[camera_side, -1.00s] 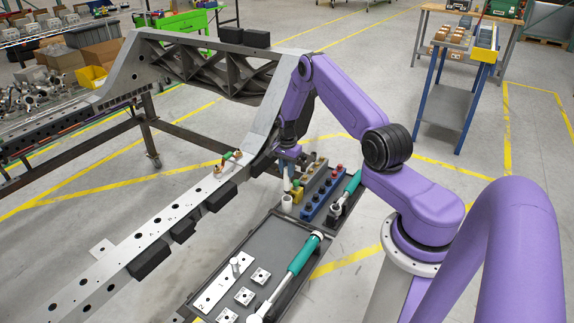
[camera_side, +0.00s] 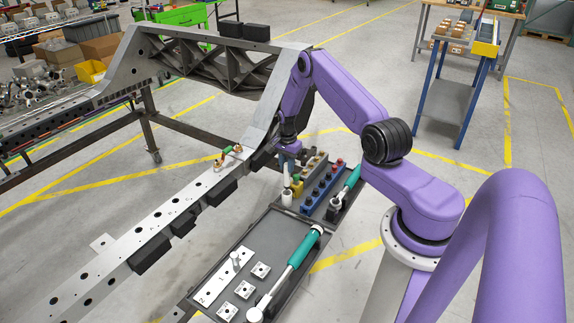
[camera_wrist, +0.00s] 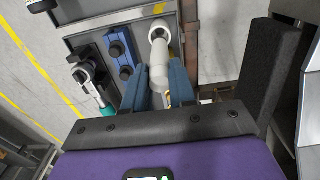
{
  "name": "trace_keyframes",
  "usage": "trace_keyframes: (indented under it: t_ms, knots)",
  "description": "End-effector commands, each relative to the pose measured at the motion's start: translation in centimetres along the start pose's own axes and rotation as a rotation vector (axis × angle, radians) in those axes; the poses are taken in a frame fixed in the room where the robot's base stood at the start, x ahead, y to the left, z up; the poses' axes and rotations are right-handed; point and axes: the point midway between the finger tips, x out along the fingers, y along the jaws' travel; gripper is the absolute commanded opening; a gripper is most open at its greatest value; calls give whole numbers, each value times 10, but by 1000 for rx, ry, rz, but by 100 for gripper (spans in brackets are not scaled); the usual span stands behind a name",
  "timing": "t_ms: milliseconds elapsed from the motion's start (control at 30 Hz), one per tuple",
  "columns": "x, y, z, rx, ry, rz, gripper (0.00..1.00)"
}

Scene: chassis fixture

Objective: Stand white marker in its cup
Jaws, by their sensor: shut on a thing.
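My gripper (camera_wrist: 161,88) is shut on the white marker (camera_wrist: 159,66), with one blue finger on each side of it. In the side view the gripper (camera_side: 288,162) points down and the marker (camera_side: 286,181) hangs below it, roughly upright. The white cup (camera_side: 287,199) stands at the near left end of the rack area, directly below the marker. In the wrist view the cup's round rim (camera_wrist: 160,26) shows at the marker's far end. I cannot tell whether the marker's tip is inside the mouth or just above it.
A blue block with dark knobs (camera_wrist: 124,57) stands close beside the cup. A green-handled tool (camera_side: 346,188) lies to its right. The front tray holds a large teal-handled tool (camera_side: 301,251) and small plates (camera_side: 261,270). A long metal chassis rail (camera_side: 175,212) runs along the left.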

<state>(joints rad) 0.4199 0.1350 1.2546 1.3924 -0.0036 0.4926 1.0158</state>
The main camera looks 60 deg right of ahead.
Motion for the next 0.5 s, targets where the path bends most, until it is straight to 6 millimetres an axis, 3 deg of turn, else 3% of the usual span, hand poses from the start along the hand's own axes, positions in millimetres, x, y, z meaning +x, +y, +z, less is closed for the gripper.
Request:
trace_keyframes:
  t_ms: [500]
  knots:
    - [20, 0, 0, 0, -1, 1, 0]
